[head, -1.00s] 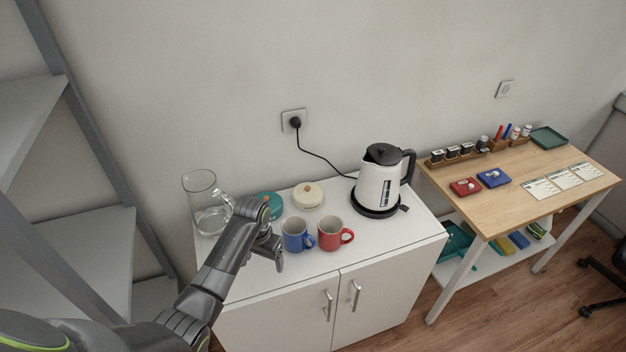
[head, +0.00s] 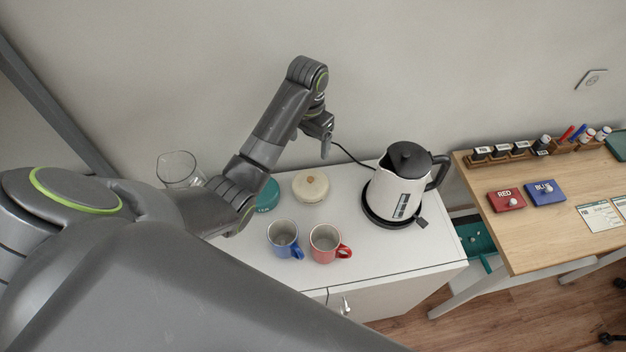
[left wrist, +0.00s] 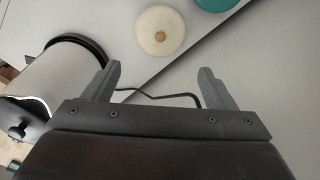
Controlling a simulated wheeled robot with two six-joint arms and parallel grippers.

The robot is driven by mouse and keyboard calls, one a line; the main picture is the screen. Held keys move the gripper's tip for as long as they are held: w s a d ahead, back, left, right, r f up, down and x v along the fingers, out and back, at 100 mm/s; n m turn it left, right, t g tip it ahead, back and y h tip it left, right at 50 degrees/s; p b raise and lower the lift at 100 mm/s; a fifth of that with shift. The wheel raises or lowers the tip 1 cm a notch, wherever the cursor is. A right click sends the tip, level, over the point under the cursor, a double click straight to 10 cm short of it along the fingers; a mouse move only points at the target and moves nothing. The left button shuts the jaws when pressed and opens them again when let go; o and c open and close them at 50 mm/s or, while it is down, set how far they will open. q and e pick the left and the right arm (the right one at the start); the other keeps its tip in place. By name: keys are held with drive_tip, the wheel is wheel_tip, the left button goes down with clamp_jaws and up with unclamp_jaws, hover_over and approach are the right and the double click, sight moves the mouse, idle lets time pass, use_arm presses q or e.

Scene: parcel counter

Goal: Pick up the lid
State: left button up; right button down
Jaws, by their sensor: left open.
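A round cream lid or lidded tin (head: 311,186) with a small wooden knob sits on the white cabinet top near the wall; I cannot tell which it is. It also shows in the left wrist view (left wrist: 158,32), beyond the fingertips. The white kettle (head: 397,190) to its right has a black lid (head: 407,157) with a knob. My left gripper (head: 325,145) is raised near the wall, above and behind the cream piece and left of the kettle. Its fingers (left wrist: 162,82) are apart with nothing between them. My right gripper is out of view.
A teal tin (head: 267,196) and a glass jug (head: 177,169) stand to the left, partly behind my arm. A blue mug (head: 284,237) and a red mug (head: 326,242) stand in front. The kettle cord runs to the wall. A wooden table (head: 560,195) stands at right.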

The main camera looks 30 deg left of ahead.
use_arm(q)
drive_tip(key=f, duration=0.2)
drive_tip(key=b, duration=0.4)
approach(310, 179)
wheel_tip(310, 179, down, 2)
drive_tip(key=shift+f+p, duration=0.2)
drive_tip(key=shift+p, duration=0.4)
drive_tip(key=shift+f, duration=0.8)
drive_tip(key=shift+f+p, duration=0.35)
wheel_tip(310, 179, down, 3)
drive_tip(key=shift+f+p, duration=0.1)
drive_tip(key=shift+p, duration=0.25)
drive_tip(key=shift+w+f, duration=0.1)
drive_tip(key=shift+f, duration=0.45)
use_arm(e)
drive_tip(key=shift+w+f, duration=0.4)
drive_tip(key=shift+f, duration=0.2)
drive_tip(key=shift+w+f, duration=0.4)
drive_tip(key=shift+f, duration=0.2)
use_arm(q)
drive_tip(key=shift+c, duration=0.2)
clamp_jaws()
